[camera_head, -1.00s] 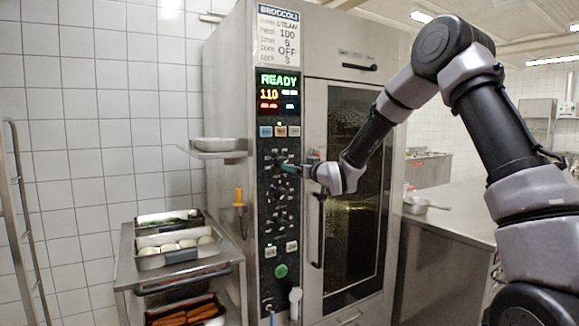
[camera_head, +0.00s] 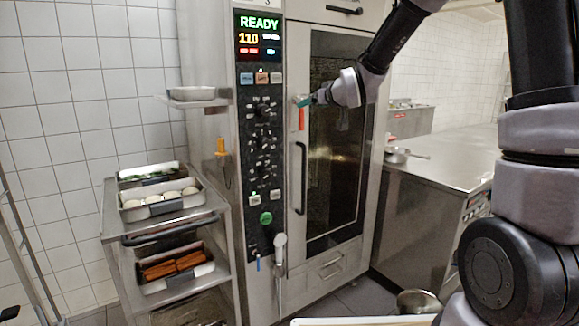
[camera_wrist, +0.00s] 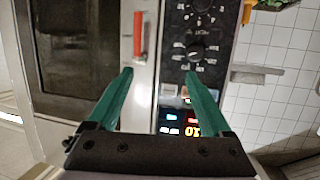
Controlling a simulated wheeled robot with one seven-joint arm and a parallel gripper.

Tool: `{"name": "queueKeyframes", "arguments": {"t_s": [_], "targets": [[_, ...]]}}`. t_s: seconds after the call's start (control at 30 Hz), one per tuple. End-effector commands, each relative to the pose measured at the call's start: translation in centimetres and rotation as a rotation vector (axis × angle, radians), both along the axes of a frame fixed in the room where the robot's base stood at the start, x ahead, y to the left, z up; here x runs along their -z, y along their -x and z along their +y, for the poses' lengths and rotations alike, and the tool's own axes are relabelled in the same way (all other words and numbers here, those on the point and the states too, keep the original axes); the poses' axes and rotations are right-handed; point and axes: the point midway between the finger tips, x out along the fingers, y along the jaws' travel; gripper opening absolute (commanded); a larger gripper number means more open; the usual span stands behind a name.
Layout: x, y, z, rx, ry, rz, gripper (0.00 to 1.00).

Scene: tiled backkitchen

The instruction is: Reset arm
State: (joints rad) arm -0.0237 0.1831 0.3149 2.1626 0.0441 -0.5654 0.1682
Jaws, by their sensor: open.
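My gripper (camera_head: 303,101) is in front of the tall steel oven (camera_head: 293,220), close to the border between its control panel (camera_head: 261,150) and its glass door (camera_head: 332,140). In the wrist view the two green fingers of my gripper (camera_wrist: 160,78) stand apart with nothing between them. The panel's knobs and lit display (camera_wrist: 182,126) show beyond the fingers, upside down. A red strip (camera_wrist: 139,38) on the oven front is left of the panel in that view. I cannot tell whether the fingertips touch the oven.
A steel trolley (camera_head: 172,232) with trays of food stands left of the oven. A steel counter (camera_head: 450,160) with a pan (camera_head: 398,155) is at the right. A shelf with a white dish (camera_head: 192,93) juts out left of the panel. A pot (camera_head: 418,302) is low at the front right.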

Motion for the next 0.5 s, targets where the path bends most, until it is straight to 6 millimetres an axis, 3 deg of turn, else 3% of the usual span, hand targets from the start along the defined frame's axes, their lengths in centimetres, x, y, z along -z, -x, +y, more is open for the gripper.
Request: {"name": "queueKeyframes", "arguments": {"t_s": [0.03,0.2,0.37,0.5], "targets": [[-1.3,1.6,-2.0,0.043,0.012,0.035,0.84],[-3.1,8.0,-8.5,0.196,0.018,0.21,0.84],[-3.8,15.8,-13.4,0.325,-0.033,0.38,0.84],[-3.5,23.3,-16.3,0.412,-0.115,0.529,0.84]]}}
